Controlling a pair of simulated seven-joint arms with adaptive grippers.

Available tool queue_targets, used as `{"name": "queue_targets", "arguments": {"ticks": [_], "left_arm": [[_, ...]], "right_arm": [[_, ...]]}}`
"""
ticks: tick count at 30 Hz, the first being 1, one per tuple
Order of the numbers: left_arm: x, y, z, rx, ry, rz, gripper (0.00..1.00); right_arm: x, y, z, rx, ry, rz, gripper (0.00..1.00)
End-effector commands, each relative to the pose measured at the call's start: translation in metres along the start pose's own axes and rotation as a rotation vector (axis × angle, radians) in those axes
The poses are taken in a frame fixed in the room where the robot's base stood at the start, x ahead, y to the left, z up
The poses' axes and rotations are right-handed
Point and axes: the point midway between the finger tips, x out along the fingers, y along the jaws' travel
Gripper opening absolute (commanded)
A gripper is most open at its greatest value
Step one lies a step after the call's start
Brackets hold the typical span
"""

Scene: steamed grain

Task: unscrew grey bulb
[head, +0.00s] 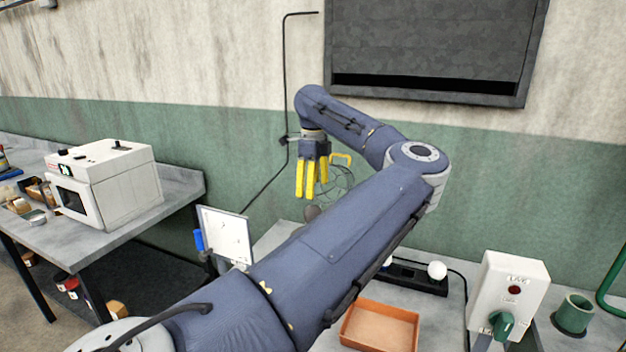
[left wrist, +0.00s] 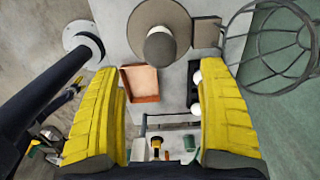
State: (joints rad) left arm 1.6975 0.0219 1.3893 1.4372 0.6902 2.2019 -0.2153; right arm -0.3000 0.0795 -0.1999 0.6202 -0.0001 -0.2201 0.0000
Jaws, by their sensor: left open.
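The grey bulb (left wrist: 160,47) shows in the left wrist view as a dull grey dome in front of a round brownish disc. In the head view a small grey-brown rounded part (head: 312,212) shows just below my left gripper (head: 311,180), and I cannot tell if it is the bulb. The gripper's yellow fingers are open and point down. In the left wrist view the bulb lies beyond the gap between the fingers (left wrist: 165,110), and nothing is held. A wire cage (left wrist: 275,45) hangs open beside the disc. My right gripper is not in view.
An orange tray (head: 380,326) sits on the bench, near a black holder (head: 415,279) with white bulbs (head: 437,270). A white switch box (head: 508,295) with a green knob and red lamp stands right, beside a green cup (head: 574,314). A whiteboard (head: 225,235) stands left of my arm.

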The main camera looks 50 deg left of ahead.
Motion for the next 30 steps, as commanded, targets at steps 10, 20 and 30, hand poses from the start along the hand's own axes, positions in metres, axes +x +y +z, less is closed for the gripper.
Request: {"name": "queue_targets", "arguments": {"ticks": [10, 20, 30], "left_arm": [[0.045, 0.001, 0.001, -0.001, -0.002, 0.003, 0.76], [0.079, 0.0, 0.001, 0.0, -0.002, 0.002, 0.76], [0.093, 0.0, 0.0, 0.023, 0.0, 0.001, 0.76]], "right_arm": [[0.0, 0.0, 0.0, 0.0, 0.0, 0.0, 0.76], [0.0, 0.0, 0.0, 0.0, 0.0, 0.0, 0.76], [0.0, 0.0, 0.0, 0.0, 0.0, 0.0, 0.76]]}}
